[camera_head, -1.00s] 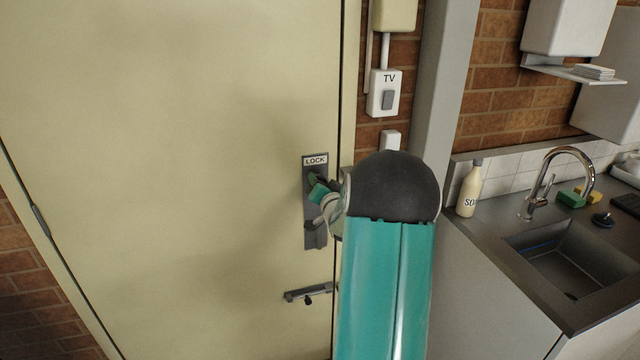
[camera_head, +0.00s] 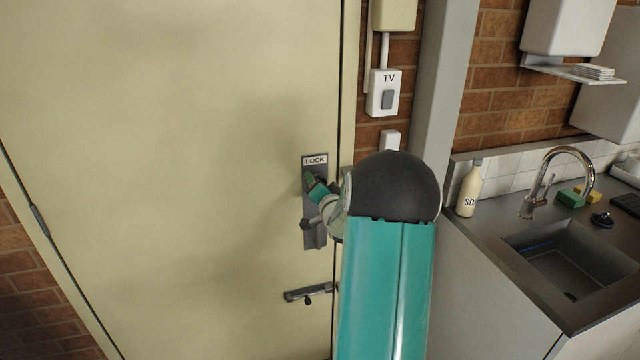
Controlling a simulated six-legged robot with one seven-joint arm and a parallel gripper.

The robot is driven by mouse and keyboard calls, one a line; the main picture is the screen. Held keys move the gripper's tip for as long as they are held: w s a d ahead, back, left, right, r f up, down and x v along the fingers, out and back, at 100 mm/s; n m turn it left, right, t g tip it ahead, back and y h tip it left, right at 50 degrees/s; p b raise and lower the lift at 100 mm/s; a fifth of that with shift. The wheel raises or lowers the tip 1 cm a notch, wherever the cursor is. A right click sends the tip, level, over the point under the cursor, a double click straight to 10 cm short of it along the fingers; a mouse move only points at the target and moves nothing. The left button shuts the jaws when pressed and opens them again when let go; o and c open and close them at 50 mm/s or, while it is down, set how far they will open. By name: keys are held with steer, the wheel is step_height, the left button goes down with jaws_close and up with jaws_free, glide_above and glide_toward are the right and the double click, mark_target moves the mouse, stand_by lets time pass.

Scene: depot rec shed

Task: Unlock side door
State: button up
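The side door (camera_head: 180,150) is a cream panel that fills the left and middle of the view and looks shut. Near its right edge is a dark grey lock plate (camera_head: 314,240) with a white LOCK label. A dark knob or handle (camera_head: 308,224) sticks out from the lower part of the plate. My gripper (camera_head: 311,182) is at the upper part of the plate, just under the label. My own teal and black arm hides part of the plate's right side. The fingertips are small and partly hidden, so I cannot tell if they close on anything.
A grey bolt or latch (camera_head: 310,292) sits lower on the door. A white TV switch (camera_head: 384,93) is on the brick wall to the right. A sink counter (camera_head: 490,225) with a soap bottle (camera_head: 470,188) and a tap (camera_head: 560,165) stands at the right.

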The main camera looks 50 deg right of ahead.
steer(key=shift+s+r, duration=0.1)
steer(key=shift+r, duration=0.1)
steer(key=shift+s, duration=0.1)
steer(key=v, duration=1.3)
steer(key=shift+s+a, duration=0.25)
steer(key=shift+a, duration=0.05)
steer(key=shift+f, duration=0.1)
